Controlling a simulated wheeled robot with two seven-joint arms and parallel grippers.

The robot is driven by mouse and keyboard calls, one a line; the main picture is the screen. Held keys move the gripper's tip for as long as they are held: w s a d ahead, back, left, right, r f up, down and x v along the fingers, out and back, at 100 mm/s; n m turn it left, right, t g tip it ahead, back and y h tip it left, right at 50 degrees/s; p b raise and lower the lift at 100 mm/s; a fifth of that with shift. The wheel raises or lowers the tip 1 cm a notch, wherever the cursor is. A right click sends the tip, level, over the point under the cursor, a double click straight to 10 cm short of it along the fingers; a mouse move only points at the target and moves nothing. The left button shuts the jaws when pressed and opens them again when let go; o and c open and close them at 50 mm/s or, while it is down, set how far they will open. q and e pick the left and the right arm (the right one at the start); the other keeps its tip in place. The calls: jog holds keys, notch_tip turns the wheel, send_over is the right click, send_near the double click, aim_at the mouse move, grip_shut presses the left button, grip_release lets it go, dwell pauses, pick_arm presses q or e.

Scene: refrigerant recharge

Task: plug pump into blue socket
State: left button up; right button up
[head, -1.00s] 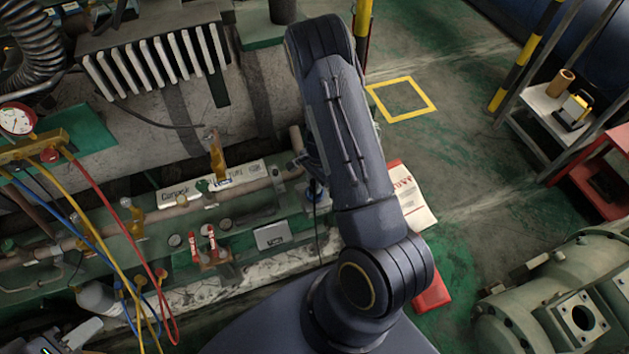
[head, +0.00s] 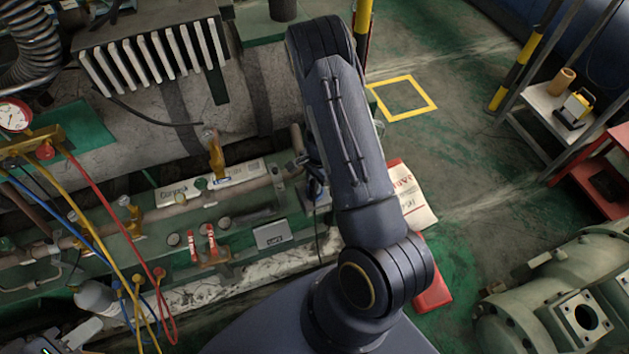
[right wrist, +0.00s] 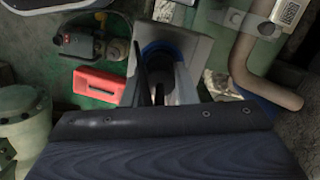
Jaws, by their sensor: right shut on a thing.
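In the right wrist view, my right gripper (right wrist: 158,92) is shut with a narrow thing between its dark fingers. I take this for the pump's plug, but its shape is mostly hidden. Just beyond the fingertips is a blue-ringed socket (right wrist: 166,48) on a grey panel. The fingers overlap it, so I cannot tell whether the held thing is inside. In the head view my right arm hides most of this gripper (head: 314,178), which is beside the pipe's end. A pale part of my left gripper (head: 84,333) shows at the lower left; its jaws are unclear.
A gauge manifold (head: 30,143) with yellow, blue and red hoses hangs at the left. Pipes and red-handled valves (head: 211,240) run along the machine.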

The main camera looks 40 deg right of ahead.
jog(key=shift+f+b, duration=0.75)
jog(key=shift+f, duration=0.15)
jog(key=o, duration=0.9)
jog(key=shift+o, duration=0.2)
jog(key=shift+r, duration=0.1)
jog(key=r, duration=0.5)
jog(key=d+r, duration=0.1)
jog(key=r, duration=0.1)
jog(key=shift+r, duration=0.35)
